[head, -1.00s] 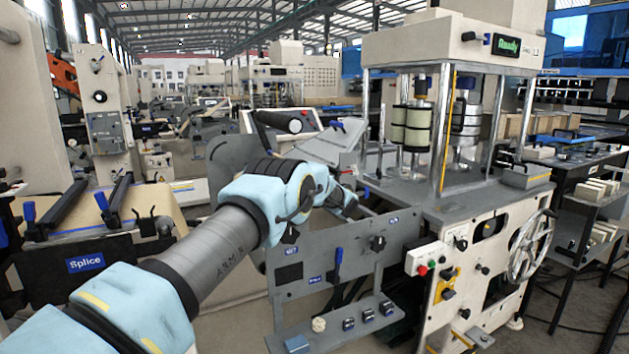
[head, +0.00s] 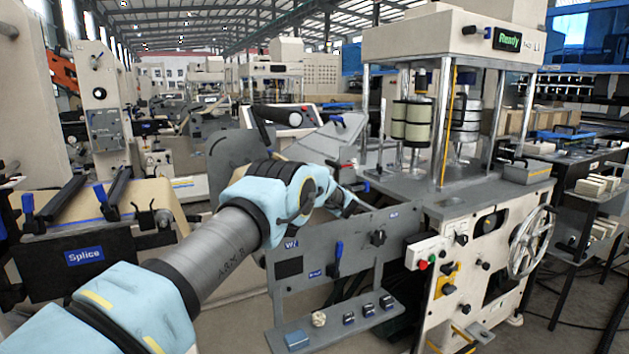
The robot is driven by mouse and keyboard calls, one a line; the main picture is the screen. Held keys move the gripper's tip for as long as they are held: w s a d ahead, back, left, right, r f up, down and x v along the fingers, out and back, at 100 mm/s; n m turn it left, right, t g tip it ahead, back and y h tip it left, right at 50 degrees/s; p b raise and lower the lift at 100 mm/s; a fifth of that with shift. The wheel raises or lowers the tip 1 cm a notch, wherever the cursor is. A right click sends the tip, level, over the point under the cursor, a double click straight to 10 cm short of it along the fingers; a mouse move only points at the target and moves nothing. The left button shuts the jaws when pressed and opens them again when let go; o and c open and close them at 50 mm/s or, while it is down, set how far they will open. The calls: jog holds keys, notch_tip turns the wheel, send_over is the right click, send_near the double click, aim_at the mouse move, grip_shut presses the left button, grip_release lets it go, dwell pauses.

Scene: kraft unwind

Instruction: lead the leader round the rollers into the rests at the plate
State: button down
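My arm reaches from the lower left to the upright grey panel (head: 330,240) at the middle. My gripper (head: 362,207) is at the far end of the arm, near the panel's top edge. It is small and partly hidden by my wrist, so its fingers and anything between them cannot be made out. I cannot pick out the leader, the plate or its rests with certainty. Dark rollers (head: 62,204) stand by brown kraft web at the "Splice" station on the left. Pale upright rolls (head: 411,124) stand inside the machine marked "Ready".
A grey machine table (head: 430,190) is just right of my gripper, with metal posts rising from it. A shelf (head: 350,325) with small blocks juts out below the panel. A handwheel (head: 531,243) is at the right. Floor shows at the lower middle.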

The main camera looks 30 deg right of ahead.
jog(key=shift+f, duration=0.7)
jog(key=shift+s+f, duration=0.1)
jog(key=shift+f, duration=0.25)
jog(key=shift+b, duration=0.3)
jog(key=c, duration=0.8)
grip_release()
jog(key=shift+c, duration=0.2)
jog(key=shift+o, duration=0.9)
jog(key=shift+s+f, duration=0.15)
jog(key=shift+s, duration=0.1)
jog(key=r+b+v, duration=0.2)
jog(key=b+v, duration=0.1)
jog(key=v, duration=0.7)
jog(key=shift+b, duration=0.4)
jog(key=shift+s+a, duration=0.1)
jog(key=shift+s, duration=0.05)
